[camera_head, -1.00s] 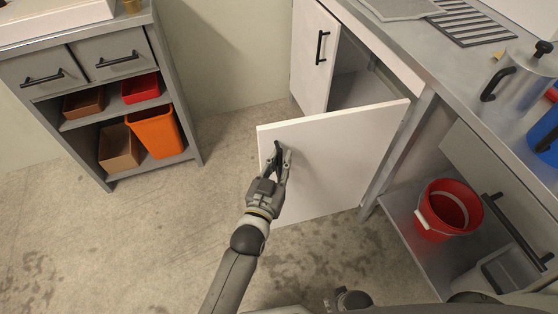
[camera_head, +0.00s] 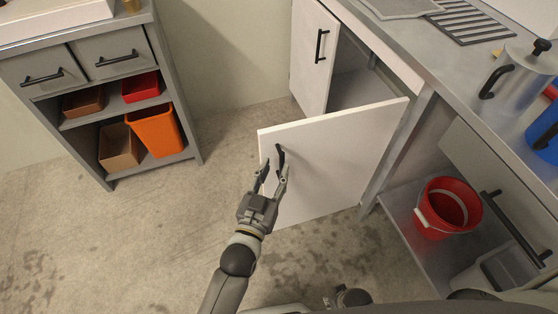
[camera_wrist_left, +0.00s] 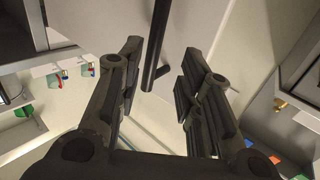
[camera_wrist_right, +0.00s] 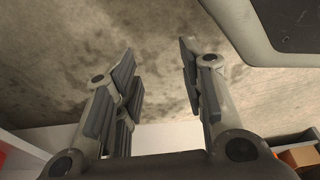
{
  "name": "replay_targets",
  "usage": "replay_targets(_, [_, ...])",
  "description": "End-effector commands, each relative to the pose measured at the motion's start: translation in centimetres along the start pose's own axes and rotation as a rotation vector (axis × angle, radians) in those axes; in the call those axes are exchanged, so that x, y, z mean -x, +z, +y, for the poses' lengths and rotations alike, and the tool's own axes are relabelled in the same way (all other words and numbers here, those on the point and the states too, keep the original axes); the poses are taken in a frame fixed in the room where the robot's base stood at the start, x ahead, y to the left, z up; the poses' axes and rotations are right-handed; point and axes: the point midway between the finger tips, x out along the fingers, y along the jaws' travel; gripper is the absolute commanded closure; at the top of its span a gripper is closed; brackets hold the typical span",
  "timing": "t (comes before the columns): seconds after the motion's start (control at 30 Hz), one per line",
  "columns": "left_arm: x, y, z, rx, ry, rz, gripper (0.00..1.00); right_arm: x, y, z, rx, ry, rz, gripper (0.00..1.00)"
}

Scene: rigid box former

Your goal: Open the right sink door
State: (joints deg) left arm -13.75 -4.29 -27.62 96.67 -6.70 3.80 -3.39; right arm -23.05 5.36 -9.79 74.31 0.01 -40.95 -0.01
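The white right sink door (camera_head: 335,150) stands wide open, swung out from the cabinet under the counter. Its black bar handle (camera_head: 281,158) is on the face towards me. My left gripper (camera_head: 273,175) is open just in front of the handle. In the left wrist view, the handle (camera_wrist_left: 157,45) shows beyond and between the spread fingers (camera_wrist_left: 165,75), with gaps on both sides. My right gripper (camera_wrist_right: 158,75) is open and empty over the floor in the right wrist view; I cannot make out its fingers in the head view.
The left sink door (camera_head: 313,55) is shut, with a black handle. A red bucket (camera_head: 447,208) stands on the lower shelf at right. A metal pot (camera_head: 515,80) and blue container (camera_head: 543,133) stand on the counter. A shelf unit (camera_head: 185,100) is at left; floor between is clear.

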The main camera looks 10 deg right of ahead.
Motion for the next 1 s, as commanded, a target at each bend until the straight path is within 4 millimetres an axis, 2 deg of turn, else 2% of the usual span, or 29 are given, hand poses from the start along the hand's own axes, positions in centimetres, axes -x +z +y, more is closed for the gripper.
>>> replay_targets(0.1, [2.6,0.2,0.1,0.001,0.002,-0.006,0.66,0.0,0.0,0.1,0.001,0.001,0.0,0.62])
replay_targets(0.33, [6.0,0.3,0.2,0.001,0.004,-0.01,0.66,-0.1,0.0,0.1,0.001,0.001,0.0,0.62])
replay_targets(0.5, [6.9,0.3,0.2,0.001,0.004,-0.01,0.66,-0.1,0.0,0.1,0.001,0.001,0.0,0.62])
replay_targets(0.77, [7.0,0.3,0.2,0.001,0.004,-0.01,0.66,-0.1,0.0,0.1,0.001,0.001,0.0,0.62])
replay_targets(0.83, [7.0,0.6,0.2,0.001,0.003,-0.018,0.66,-0.1,0.0,0.1,0.001,0.001,0.0,0.72])
replay_targets(0.87, [7.0,1.1,0.1,0.001,0.002,-0.031,0.66,-0.1,0.0,0.1,0.001,0.001,0.0,0.75])
replay_targets(0.93, [7.3,3.4,-0.5,0.0,-0.004,-0.094,0.66,-0.1,0.0,0.1,0.001,0.001,0.0,0.84])
replay_targets(0.97, [7.6,4.8,-0.9,0.001,-0.008,-0.135,0.66,-0.1,0.0,0.1,0.001,0.001,0.0,0.88])
replay_targets(1.0, [8.1,7.2,-1.5,0.001,-0.015,-0.202,0.66,-0.1,0.0,0.1,0.001,0.001,0.0,0.93])
